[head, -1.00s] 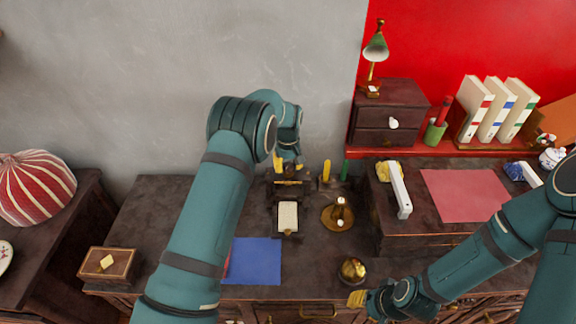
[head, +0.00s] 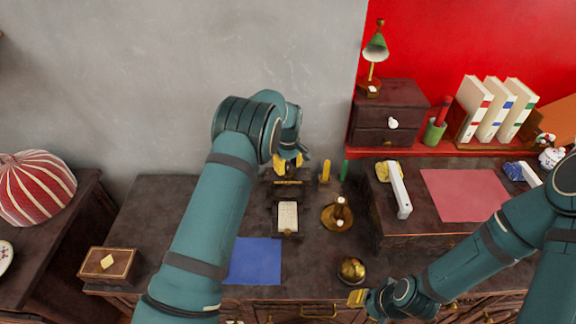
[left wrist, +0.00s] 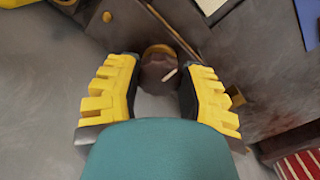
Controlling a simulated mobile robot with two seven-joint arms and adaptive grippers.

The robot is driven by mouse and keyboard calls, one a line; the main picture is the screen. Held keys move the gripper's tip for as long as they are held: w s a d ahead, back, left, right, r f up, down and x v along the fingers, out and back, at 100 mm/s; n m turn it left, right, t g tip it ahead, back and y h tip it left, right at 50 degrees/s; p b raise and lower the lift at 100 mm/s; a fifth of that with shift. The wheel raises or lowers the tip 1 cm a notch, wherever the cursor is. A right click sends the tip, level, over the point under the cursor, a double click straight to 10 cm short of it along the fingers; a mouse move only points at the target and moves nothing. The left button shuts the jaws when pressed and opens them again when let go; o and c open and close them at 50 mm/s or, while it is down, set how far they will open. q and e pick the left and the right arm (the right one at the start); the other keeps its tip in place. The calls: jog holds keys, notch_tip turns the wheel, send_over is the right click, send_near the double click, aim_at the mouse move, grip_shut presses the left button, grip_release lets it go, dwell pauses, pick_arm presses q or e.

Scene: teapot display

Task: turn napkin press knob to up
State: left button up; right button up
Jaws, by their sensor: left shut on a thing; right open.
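The napkin press (head: 290,190) is a dark block at the back middle of the table in the head view. In the left wrist view a dark round knob (left wrist: 157,68) with a short white mark sits between the yellow fingers; the mark slants toward the upper right of that picture. My left gripper (head: 289,164) is at the back of the press, and in the left wrist view (left wrist: 160,88) it is shut on the knob. The knob is hidden in the head view. My right gripper (head: 357,297) is open and empty near the table's front edge.
A white pad (head: 288,217) lies before the press. A brass-topped stand (head: 338,214) is to its right, a gold pot (head: 352,270) in front. A blue mat (head: 254,262) and a small box (head: 108,263) lie left. The left tabletop is mostly clear.

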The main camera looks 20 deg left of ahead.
aim_at(288, 166)
pick_arm(q)
jog(key=shift+s+f, duration=0.1)
jog(key=o, duration=1.2)
notch_tip(288, 166, up, 12)
jog(key=shift+r, duration=0.1)
